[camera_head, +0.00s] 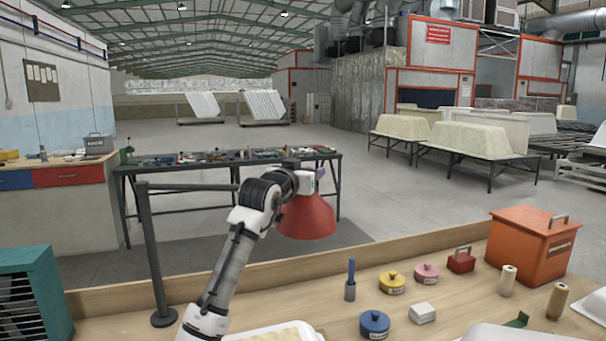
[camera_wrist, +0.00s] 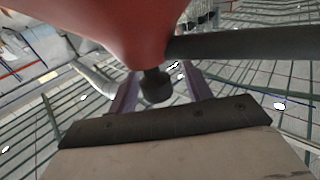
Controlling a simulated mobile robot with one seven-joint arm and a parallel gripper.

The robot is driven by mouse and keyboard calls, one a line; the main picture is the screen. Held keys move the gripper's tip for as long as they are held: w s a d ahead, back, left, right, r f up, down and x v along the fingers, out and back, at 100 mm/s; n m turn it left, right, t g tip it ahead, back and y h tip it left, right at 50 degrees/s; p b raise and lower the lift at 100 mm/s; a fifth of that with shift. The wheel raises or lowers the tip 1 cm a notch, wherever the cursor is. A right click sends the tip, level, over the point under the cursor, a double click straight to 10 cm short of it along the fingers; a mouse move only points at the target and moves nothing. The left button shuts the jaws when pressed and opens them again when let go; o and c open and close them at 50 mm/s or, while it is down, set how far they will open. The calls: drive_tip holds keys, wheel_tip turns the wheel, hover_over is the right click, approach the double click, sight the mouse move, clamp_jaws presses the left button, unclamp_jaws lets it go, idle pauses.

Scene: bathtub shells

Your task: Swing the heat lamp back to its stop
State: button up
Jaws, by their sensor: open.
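The heat lamp has a red cone shade (camera_head: 307,217), hanging over the far edge of the wooden bench. Its dark post (camera_head: 153,250) stands at the left on a round base, with a dark horizontal arm (camera_head: 190,187) reaching right behind my arm. My gripper (camera_head: 318,174) is at the top of the shade, partly hidden by my wrist. In the wrist view, my open gripper (camera_wrist: 160,76) has its two purple fingers either side of a dark knob (camera_wrist: 155,86) by the red shade (camera_wrist: 115,25). I cannot tell whether they touch it. I cannot make out the stop.
On the bench stand a blue tub (camera_head: 374,324), yellow tub (camera_head: 392,283), pink tub (camera_head: 426,273), blue-handled tool (camera_head: 350,280) and orange box (camera_head: 530,245). A cream shell (camera_head: 275,333) lies at the front. A dark worktable (camera_head: 225,168) with clutter stands behind the lamp.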

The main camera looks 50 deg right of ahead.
drive_tip(key=b+v, duration=0.4)
drive_tip(key=v, duration=0.9)
drive_tip(key=shift+a, duration=0.4)
drive_tip(key=shift+s, duration=0.1)
